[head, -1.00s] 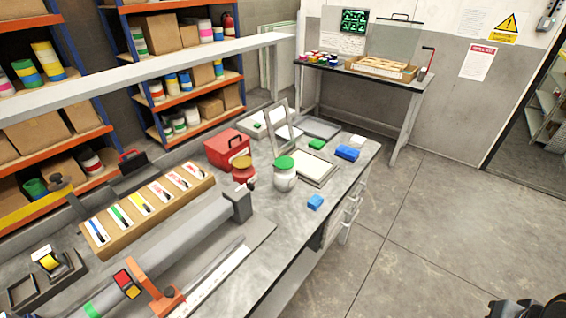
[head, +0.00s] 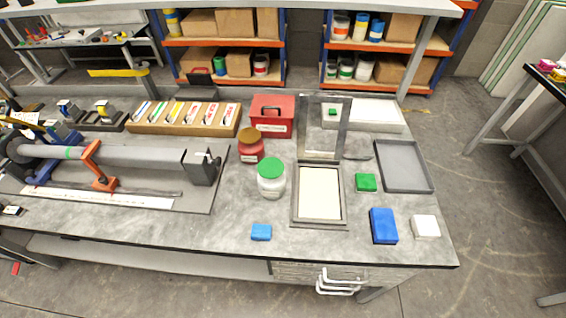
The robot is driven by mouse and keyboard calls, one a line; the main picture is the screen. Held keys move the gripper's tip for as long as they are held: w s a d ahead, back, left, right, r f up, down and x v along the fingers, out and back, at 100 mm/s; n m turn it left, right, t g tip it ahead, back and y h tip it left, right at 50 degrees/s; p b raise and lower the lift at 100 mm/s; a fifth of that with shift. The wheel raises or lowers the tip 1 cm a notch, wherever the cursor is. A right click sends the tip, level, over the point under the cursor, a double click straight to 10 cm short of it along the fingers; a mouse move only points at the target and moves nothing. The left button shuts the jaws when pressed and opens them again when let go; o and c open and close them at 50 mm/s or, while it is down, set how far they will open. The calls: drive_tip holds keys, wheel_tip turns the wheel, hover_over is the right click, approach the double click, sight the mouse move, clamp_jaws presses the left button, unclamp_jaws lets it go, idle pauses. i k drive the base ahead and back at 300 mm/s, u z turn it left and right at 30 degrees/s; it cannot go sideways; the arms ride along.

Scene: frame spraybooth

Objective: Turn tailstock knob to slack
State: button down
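The tailstock is a grey block (head: 201,173) at the right end of a long grey tube (head: 130,155) lying along the left part of the bench. A small dark knob (head: 212,158) shows at the upper right of the block. It is small, and I cannot tell how it is set. An orange bracket (head: 97,172) stands across the tube left of the block. My gripper is not in view.
Right of the tailstock stand a red-brown jar (head: 251,149) and a green-lidded jar (head: 271,181). A red box (head: 271,117) and a strip of coloured cards (head: 182,116) lie behind. Drawer handles (head: 340,284) jut from the bench front. The front floor is clear.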

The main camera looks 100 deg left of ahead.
sight(218, 161)
drive_tip(key=i, duration=0.35)
drive_tip(key=u, duration=3.95)
drive_tip(key=i, duration=0.45)
drive_tip(key=z, duration=0.45)
drive_tip(key=k, duration=1.25)
drive_tip(key=u, duration=0.15)
drive_tip(key=i, duration=0.55)
drive_tip(key=u, duration=0.7)
drive_tip(key=i, duration=1.05)
drive_tip(key=z, duration=0.3)
